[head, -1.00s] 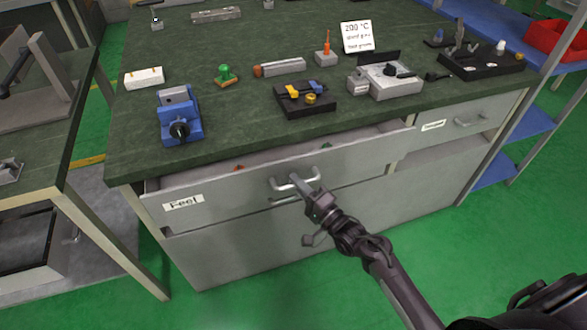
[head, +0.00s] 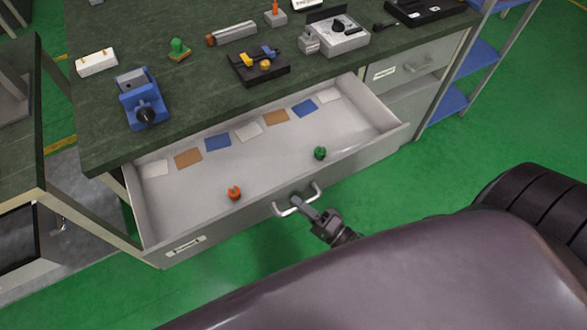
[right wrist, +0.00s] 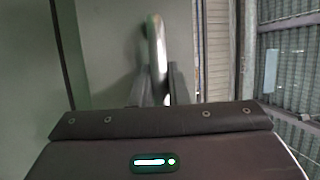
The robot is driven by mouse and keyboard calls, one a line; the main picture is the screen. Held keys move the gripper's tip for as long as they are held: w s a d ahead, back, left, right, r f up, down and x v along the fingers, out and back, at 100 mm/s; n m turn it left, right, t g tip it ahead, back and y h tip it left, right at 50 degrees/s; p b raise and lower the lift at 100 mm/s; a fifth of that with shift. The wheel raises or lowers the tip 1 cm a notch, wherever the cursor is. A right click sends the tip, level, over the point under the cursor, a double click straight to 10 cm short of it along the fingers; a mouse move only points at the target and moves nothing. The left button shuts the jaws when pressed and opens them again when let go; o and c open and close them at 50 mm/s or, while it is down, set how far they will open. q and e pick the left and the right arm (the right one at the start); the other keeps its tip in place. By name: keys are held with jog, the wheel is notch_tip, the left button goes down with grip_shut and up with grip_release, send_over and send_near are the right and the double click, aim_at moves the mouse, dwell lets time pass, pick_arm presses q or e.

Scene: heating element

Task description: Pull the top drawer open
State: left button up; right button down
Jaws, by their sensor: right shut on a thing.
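The top drawer (head: 165,215) of the green-topped workbench is pulled well out, and its inside shows in the head view. Its metal bar handle (head: 285,209) is on the middle of the front panel. My right gripper (head: 305,204) is shut on the handle. In the right wrist view the handle (right wrist: 155,45) runs between the fingers (right wrist: 153,85). Inside the drawer lie an orange knob-like piece (head: 234,193), a green one (head: 320,153) and a row of white, tan and blue cards (head: 218,142) along the back. My left gripper is not in view.
The bench top (head: 200,85) holds a blue vise (head: 143,100), a black fixture with yellow parts (head: 262,66) and a grey device (head: 338,38). A blue-shelved rack (head: 475,60) stands at the right. My own body fills the lower right.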

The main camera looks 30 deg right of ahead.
jog(key=shift+s, duration=0.4)
jog(key=c, duration=1.4)
grip_release()
jog(key=b+v, duration=0.1)
jog(key=v, duration=0.6)
jog(key=shift+s+d, duration=0.2)
jog(key=shift+s, duration=0.1)
jog(key=shift+f, duration=0.25)
